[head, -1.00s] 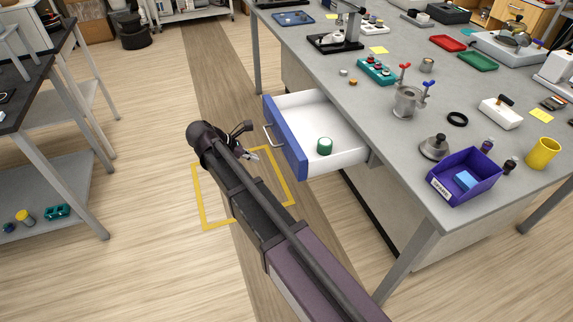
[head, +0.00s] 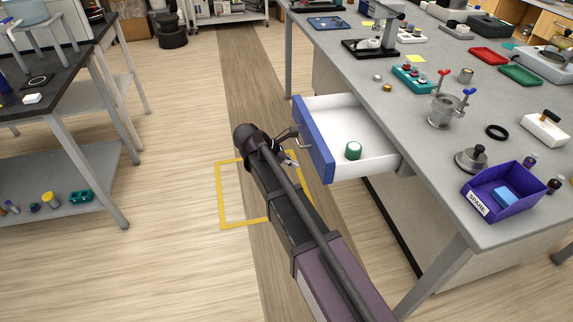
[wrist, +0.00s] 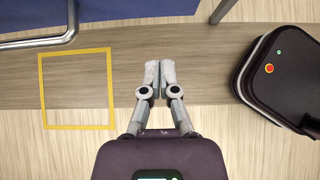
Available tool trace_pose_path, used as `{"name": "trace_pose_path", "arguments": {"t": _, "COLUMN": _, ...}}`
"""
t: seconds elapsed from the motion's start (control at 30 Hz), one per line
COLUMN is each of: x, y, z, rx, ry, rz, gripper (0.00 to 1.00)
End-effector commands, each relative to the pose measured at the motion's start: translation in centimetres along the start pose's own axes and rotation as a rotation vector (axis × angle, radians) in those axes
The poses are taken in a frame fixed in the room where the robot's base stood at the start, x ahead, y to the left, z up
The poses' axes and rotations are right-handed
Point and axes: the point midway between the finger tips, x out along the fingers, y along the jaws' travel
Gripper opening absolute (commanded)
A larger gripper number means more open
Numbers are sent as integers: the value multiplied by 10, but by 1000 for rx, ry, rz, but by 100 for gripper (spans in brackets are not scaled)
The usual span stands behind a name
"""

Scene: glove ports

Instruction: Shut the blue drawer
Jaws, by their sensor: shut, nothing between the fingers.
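The blue drawer (head: 318,150) stands pulled out from the grey workbench, with its white inside showing and a green cylinder (head: 353,151) in it. Its metal bar handle (head: 302,137) is on the blue front. In the wrist view the blue front (wrist: 32,13) and the handle (wrist: 71,22) show at the top left. My gripper (head: 293,163) is just in front of the drawer's front, below the handle, in the head view. In the wrist view my gripper (wrist: 160,72) is shut and empty, with its fingertips over the floor, apart from the handle.
The grey workbench (head: 430,140) carries several items, including a purple bin (head: 505,189) near its front corner. A dark-topped table (head: 70,70) stands on the left. A yellow floor square (head: 222,200) lies beneath my arm. The floor left of it is clear.

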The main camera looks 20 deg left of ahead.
Motion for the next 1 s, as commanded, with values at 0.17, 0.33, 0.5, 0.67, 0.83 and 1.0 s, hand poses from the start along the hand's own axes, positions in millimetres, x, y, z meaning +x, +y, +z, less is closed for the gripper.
{"name": "trace_pose_path", "arguments": {"t": 0.17, "x": 23, "y": 0, "z": -2, "rx": 1, "ry": 0, "rz": -1, "gripper": 0}}
{"name": "trace_pose_path", "arguments": {"t": 0.33, "x": 41, "y": 0, "z": -2, "rx": 1, "ry": 0, "rz": 0, "gripper": 0}}
{"name": "trace_pose_path", "arguments": {"t": 0.5, "x": 52, "y": -1, "z": 17, "rx": 2, "ry": 0, "rz": -1, "gripper": 0}}
{"name": "trace_pose_path", "arguments": {"t": 0.67, "x": 60, "y": 0, "z": 25, "rx": 0, "ry": 0, "rz": 0, "gripper": 0}}
{"name": "trace_pose_path", "arguments": {"t": 0.83, "x": 63, "y": 0, "z": 28, "rx": 0, "ry": 0, "rz": 0, "gripper": 0}}
{"name": "trace_pose_path", "arguments": {"t": 1.0, "x": 64, "y": 0, "z": 29, "rx": 0, "ry": 0, "rz": 0, "gripper": 0}}
